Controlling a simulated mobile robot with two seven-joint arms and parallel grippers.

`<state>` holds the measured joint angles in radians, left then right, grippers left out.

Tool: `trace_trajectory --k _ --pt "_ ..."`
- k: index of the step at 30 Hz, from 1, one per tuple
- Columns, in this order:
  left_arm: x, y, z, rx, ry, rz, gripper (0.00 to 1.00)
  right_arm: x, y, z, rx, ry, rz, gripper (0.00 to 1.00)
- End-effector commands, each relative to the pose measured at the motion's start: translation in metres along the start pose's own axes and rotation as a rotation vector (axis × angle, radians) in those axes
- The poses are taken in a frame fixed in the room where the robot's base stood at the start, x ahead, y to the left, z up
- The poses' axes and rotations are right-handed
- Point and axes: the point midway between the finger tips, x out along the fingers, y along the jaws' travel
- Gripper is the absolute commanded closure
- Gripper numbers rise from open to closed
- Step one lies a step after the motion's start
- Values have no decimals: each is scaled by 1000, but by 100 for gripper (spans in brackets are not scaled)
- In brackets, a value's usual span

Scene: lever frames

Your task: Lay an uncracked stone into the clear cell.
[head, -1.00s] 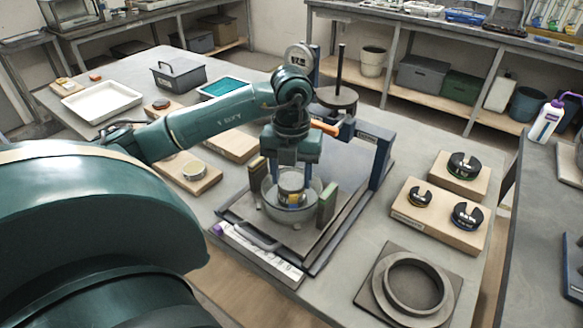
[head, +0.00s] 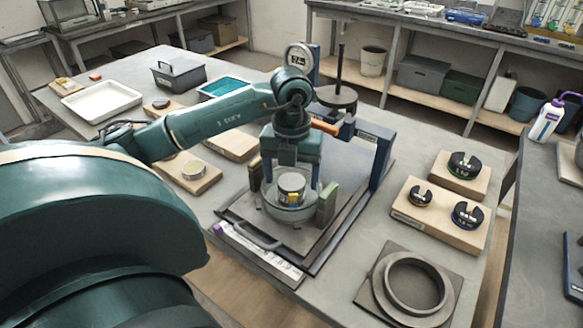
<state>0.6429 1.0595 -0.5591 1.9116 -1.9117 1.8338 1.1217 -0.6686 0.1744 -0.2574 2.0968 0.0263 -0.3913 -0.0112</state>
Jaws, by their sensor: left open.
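A short grey cylindrical stone (head: 291,184) sits inside the clear cell (head: 285,216), a round see-through vessel on the dark plate of the press-like stand. I see no crack on the stone's visible top; its far side and lower part are partly hidden. My left gripper (head: 291,176) points down over the cell with its fingers spread on either side of the stone. It is open, and gaps show between fingers and stone. Another pale round piece (head: 193,169) lies on a wooden board at the left. My right gripper is not in view.
Upright blocks (head: 327,201) flank the cell closely. A blue frame (head: 381,160) stands to the right, with a rod and round dark disc (head: 337,96) behind. Slotted weights (head: 467,214) sit on wooden blocks at right. A dark ring (head: 414,285) lies at front right.

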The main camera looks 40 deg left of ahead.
Motion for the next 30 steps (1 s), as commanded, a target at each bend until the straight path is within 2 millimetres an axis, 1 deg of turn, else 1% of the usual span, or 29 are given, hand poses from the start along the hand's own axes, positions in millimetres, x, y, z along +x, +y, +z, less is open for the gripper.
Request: trace_trajectory --k 4,8,13,16,18,21,25,27,30 --pt "-2 0 0 0 -1 -1 24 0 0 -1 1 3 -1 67" --pt "-20 0 1 0 -4 -2 24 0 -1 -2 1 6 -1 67" --pt "-60 0 1 0 -7 -4 24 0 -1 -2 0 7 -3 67" --pt "-85 0 1 -1 -6 -3 24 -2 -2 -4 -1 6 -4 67" --pt "-100 0 1 -1 -6 0 24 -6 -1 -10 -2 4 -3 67" --pt "-115 0 1 0 -5 -1 24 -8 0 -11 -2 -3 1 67" --pt "-127 0 0 -1 -3 0 24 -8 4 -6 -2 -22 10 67" --pt "-130 0 0 -1 -1 0 24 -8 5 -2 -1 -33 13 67" --pt "-132 0 0 -1 -1 0 24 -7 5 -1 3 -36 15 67"
